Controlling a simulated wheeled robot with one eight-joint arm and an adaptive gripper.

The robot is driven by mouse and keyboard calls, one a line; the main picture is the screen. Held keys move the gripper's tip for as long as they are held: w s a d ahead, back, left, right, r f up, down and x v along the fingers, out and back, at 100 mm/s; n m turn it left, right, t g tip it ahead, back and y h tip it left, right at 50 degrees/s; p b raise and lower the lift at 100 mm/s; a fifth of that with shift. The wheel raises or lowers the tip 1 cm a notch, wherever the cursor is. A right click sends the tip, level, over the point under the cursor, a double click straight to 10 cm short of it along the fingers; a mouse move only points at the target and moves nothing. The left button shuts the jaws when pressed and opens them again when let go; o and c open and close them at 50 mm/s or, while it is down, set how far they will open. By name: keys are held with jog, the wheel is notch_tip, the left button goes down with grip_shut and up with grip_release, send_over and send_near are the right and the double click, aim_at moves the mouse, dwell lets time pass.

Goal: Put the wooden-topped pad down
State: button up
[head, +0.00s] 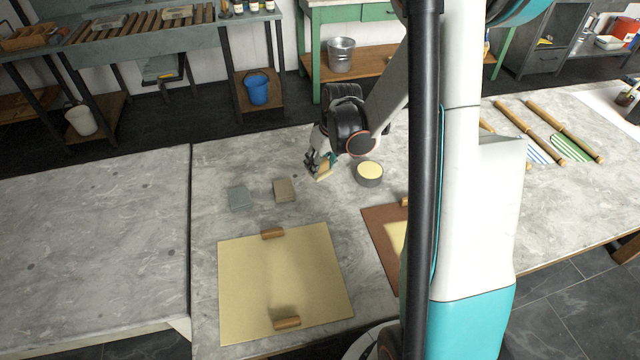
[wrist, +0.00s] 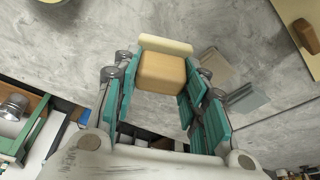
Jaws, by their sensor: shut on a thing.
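The wooden-topped pad (head: 324,173) is a small block with a tan wooden top and a cream pad along one side. It is between the fingers of my gripper (head: 319,164), over the back part of the marble table. In the wrist view, the teal fingers of my gripper (wrist: 160,78) close on both sides of the wooden block (wrist: 162,72), its cream edge facing away. I cannot tell whether the pad touches the table or is just above it.
A round tin with cream contents (head: 369,174) stands just right of the pad. Two flat blocks, one brownish (head: 284,190) and one blue-grey (head: 240,198), lie to the left. A cream board with wooden handles (head: 280,285) lies in front. Bare marble (head: 235,160) surrounds these.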

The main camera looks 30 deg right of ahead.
jog(key=shift+f+b, duration=1.05)
jog(key=shift+f, duration=2.35)
jog(key=shift+f, duration=0.2)
jog(key=o, duration=1)
jog(key=shift+r, duration=0.1)
jog(key=p+v, duration=0.4)
jog(key=v, duration=0.8)
jog(key=shift+r, duration=0.15)
